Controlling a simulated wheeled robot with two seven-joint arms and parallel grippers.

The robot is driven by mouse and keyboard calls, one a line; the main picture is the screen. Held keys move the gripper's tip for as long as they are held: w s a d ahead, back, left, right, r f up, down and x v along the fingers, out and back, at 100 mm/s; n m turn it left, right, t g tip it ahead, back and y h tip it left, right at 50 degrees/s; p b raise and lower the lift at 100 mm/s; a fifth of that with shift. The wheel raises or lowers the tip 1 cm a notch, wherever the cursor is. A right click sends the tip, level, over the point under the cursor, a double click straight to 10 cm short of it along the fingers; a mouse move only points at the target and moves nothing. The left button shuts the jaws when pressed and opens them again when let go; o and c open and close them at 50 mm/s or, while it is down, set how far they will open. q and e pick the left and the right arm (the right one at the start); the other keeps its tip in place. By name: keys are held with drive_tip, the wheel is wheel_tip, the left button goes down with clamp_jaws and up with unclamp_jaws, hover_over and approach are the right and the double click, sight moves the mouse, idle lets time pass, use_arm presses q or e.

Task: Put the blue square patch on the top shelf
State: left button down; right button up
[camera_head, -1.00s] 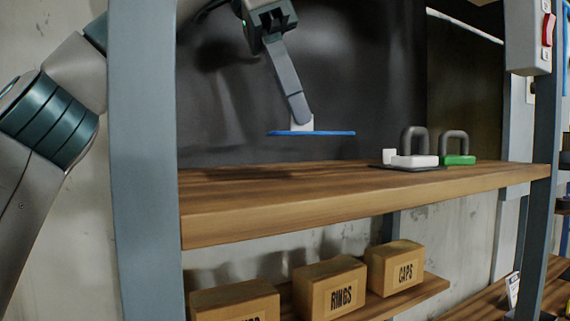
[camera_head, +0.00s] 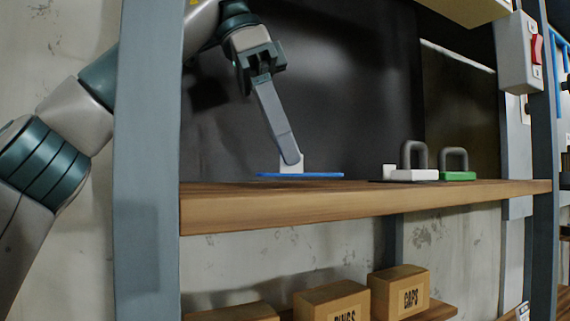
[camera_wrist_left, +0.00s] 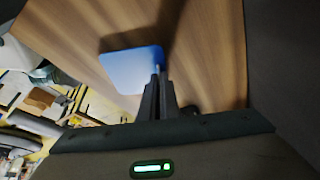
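The blue square patch (camera_head: 322,175) is held flat and level just above the left part of the wooden top shelf (camera_head: 400,196). I cannot tell whether it touches the board. My left gripper (camera_head: 288,158) points down and is shut on a small white upright piece on top of the patch. In the left wrist view the patch (camera_wrist_left: 128,68) shows beyond the fingertips (camera_wrist_left: 158,85), with wood grain around it. My right gripper is in no view.
On the same shelf, to the right, stand a white block with a grey handle (camera_head: 414,174) and a green one (camera_head: 457,175). Grey posts (camera_head: 148,200) frame the shelf. Cardboard boxes, one marked CAPS (camera_head: 398,291), sit on the board below.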

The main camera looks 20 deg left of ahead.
use_arm(q)
drive_tip(key=shift+f, duration=0.6)
drive_tip(key=shift+r, duration=0.1)
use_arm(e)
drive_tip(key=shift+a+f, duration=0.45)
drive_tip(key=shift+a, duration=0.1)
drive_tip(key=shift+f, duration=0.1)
use_arm(q)
drive_tip(key=shift+f+b, duration=0.2)
drive_tip(key=shift+b, duration=0.15)
drive_tip(key=c, duration=2)
unclamp_jaws()
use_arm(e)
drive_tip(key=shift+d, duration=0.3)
use_arm(q)
drive_tip(key=shift+r, duration=0.1)
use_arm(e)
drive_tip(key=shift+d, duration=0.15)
use_arm(q)
drive_tip(key=shift+r, duration=0.1)
